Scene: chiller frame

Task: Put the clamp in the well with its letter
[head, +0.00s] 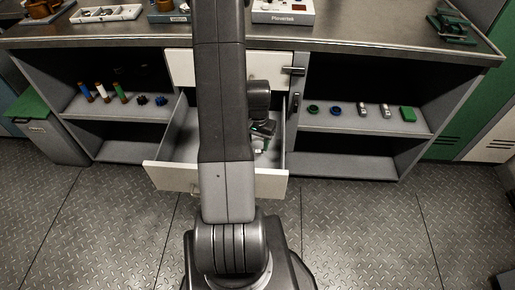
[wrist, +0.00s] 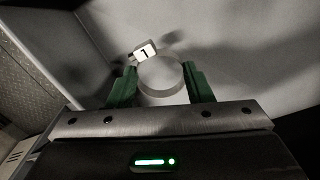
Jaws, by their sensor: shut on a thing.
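My gripper (wrist: 160,82) has green fingers shut on the clamp (wrist: 161,74), a pale metal ring. A small tag on the clamp faces the camera and bears one dark mark, perhaps a 7 or a turned letter. In the head view my gripper (head: 261,142) is down inside the open drawer (head: 172,176), on its right side, partly hidden by my arm. The clamp is too small to make out clearly there. Behind it in the wrist view is the drawer's pale interior; whether it touches the floor I cannot tell. I cannot make out a lettered well.
The left shelf (head: 100,108) holds several coloured bottles and dark parts. A white tray (head: 105,14), a white box (head: 283,12) and a green object (head: 452,27) are on the counter.

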